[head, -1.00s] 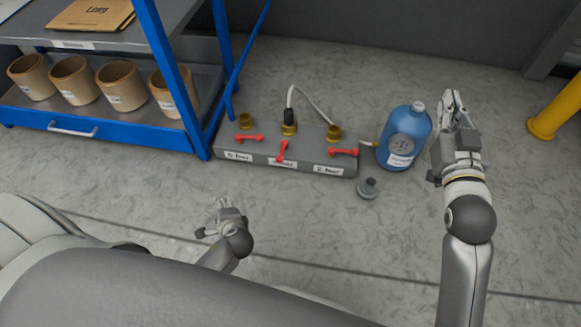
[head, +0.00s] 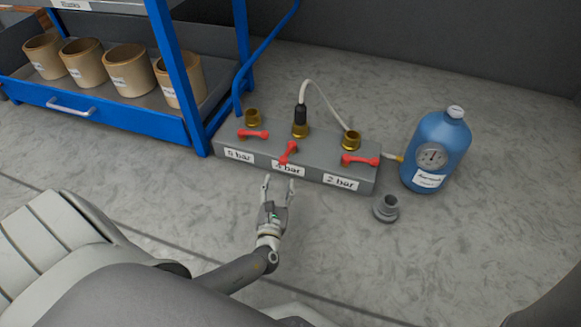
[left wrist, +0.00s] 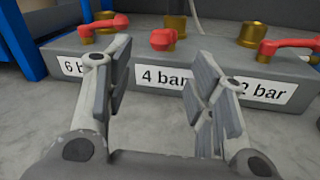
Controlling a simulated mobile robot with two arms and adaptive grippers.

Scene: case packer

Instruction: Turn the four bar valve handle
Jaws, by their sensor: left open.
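A grey valve block (head: 308,174) on the floor carries three red handles above labels reading 6 bar, 4 bar and 2 bar. The middle red handle (head: 288,152), above the 4 bar label (head: 288,169), is turned at an angle to the other two. In the left wrist view this handle (left wrist: 165,39) stands beyond and between my fingers. My left gripper (head: 279,182) is open and empty, just in front of the 4 bar label, apart from the handle. The 6 bar handle (head: 253,134) and the 2 bar handle (head: 360,160) lie roughly sideways. My right gripper is out of view.
A blue bottle with a gauge (head: 440,140) stands right of the block, joined by a short hose. A grey fitting (head: 386,208) lies before it. A blue shelf (head: 180,80) with several pots stands left. A white hose (head: 328,92) arches above the block.

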